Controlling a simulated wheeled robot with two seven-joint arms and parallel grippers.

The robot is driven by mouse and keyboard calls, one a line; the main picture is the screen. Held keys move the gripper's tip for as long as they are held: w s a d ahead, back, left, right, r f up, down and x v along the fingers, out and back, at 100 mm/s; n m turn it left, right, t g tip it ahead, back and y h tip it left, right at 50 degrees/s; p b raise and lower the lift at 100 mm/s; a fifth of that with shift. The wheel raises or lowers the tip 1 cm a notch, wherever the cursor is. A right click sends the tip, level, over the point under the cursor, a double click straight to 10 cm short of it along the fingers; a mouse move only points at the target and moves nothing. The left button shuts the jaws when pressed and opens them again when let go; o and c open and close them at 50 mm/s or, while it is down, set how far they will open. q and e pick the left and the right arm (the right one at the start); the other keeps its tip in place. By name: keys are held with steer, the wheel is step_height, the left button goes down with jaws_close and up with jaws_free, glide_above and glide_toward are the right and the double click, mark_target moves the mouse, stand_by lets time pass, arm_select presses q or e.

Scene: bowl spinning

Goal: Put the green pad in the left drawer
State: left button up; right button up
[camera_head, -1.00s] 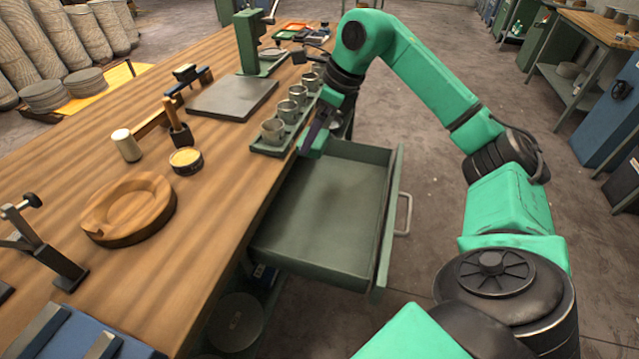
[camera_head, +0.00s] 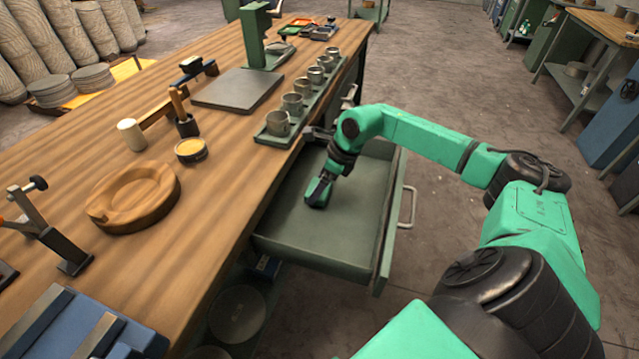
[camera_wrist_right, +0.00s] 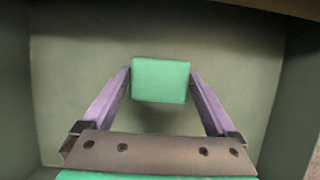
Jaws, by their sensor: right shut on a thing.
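The green pad (camera_wrist_right: 160,80) shows in the right wrist view as a small block between the two fingers. My right gripper (camera_wrist_right: 160,84) is shut on it. In the head view my right gripper (camera_head: 318,192) is inside the open green drawer (camera_head: 310,245), low over its floor. I cannot tell whether the pad touches the floor. The drawer's floor and walls also fill the right wrist view (camera_wrist_right: 80,60). In the head view the pad is hard to tell from the green gripper. My left gripper is not in view.
The wooden workbench (camera_head: 150,270) stands left of the drawer. A tray of several metal cups (camera_head: 278,124) sits along its edge near the drawer. A wooden ring dish (camera_head: 133,196), a yellow tin (camera_head: 191,149) and a flat grey plate (camera_head: 237,90) lie on the bench. The drawer's floor looks otherwise empty.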

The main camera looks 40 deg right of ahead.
steer(key=o, duration=0.9)
steer(key=shift+f, duration=0.1)
steer(key=shift+o, duration=0.2)
steer(key=shift+r, duration=0.25)
steer(key=b+v, duration=0.1)
steer(key=v, duration=1)
steer(key=shift+r+b, duration=0.3)
steer(key=shift+r, duration=0.1)
steer(key=shift+s+d, duration=0.1)
steer(key=shift+d, duration=0.05)
